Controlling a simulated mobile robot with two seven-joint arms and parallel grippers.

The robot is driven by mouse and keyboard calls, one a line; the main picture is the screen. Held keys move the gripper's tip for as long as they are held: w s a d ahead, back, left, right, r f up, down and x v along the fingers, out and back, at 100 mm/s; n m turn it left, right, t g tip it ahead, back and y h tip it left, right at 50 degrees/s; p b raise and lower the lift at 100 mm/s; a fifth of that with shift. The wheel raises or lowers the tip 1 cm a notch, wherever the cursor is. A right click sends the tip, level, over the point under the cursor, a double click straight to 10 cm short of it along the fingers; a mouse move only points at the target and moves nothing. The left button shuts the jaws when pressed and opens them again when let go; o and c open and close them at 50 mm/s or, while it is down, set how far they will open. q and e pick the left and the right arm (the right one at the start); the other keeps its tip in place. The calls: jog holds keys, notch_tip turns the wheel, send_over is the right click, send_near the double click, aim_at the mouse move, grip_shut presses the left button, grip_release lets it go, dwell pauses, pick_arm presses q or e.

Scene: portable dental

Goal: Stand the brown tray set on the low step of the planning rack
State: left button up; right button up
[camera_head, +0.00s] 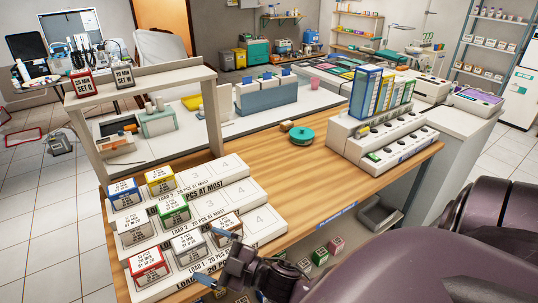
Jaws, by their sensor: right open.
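The brown tray set (227,226) is a small white box with brown edges and printed text. It stands on the low step of the white planning rack (263,222), right of a grey-edged box (188,247) and left of the bare place marked 4. My right gripper (214,257) is open, in front of the low step. Its upper fingertip overlaps the brown set's lower edge in the picture; I cannot tell if they touch. My left gripper is not in view.
A red box (147,264) is also on the low step. Green (173,209), yellow (160,180) and blue (123,192) boxes stand on the higher steps. A wooden shelf (142,85) rises behind. The wooden tabletop (270,175) is clear right of the rack, before a teal roll (300,136).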

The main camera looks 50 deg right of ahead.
jog(key=s+d+f+m+g+h, duration=0.2)
jog(key=s+f+m+g+h, duration=0.1)
jog(key=s+f+m+h, duration=0.1)
jog(key=s+d+f+m+g+h, duration=0.3)
jog(key=s+f+m, duration=0.3)
jog(key=f, duration=0.5)
jog(key=shift+s+d+g+h, duration=0.25)
jog(key=shift+s+h, duration=0.35)
jog(key=shift+s, duration=0.55)
